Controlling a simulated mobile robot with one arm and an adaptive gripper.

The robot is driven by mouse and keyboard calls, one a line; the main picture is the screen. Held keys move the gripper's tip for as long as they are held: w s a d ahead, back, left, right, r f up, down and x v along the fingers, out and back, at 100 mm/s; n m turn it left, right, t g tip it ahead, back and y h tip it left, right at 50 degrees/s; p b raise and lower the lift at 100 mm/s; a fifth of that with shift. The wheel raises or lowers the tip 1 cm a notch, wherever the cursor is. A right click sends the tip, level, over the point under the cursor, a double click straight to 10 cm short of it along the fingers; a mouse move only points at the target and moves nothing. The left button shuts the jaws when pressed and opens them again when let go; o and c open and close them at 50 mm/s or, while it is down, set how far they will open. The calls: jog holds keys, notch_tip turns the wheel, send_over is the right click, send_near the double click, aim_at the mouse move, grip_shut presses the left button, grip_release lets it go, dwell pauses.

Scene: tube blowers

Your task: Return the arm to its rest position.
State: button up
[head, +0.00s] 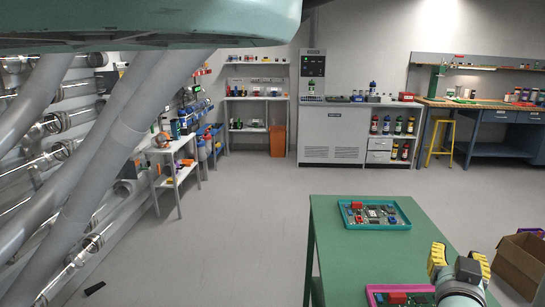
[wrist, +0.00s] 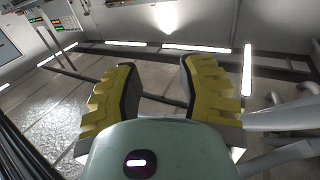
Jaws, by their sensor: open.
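My gripper (head: 459,260) shows at the lower right of the head view, raised in front of the right edge of the green table. Its two yellow-padded fingers stand apart with nothing between them. In the wrist view the same fingers (wrist: 157,85) are spread wide and empty. The wrist camera looks up at the ceiling with its bright light strips. The rest of my arm is mostly out of the head view.
A green table (head: 330,250) carries a teal tray (head: 346,222) of parts and a pink-rimmed tray (head: 372,289) near its front. A cardboard box (head: 520,262) stands right of it. Large grey tubes (head: 110,130) fill the left. The middle floor is clear.

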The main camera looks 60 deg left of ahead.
jog(key=shift+r, duration=0.3)
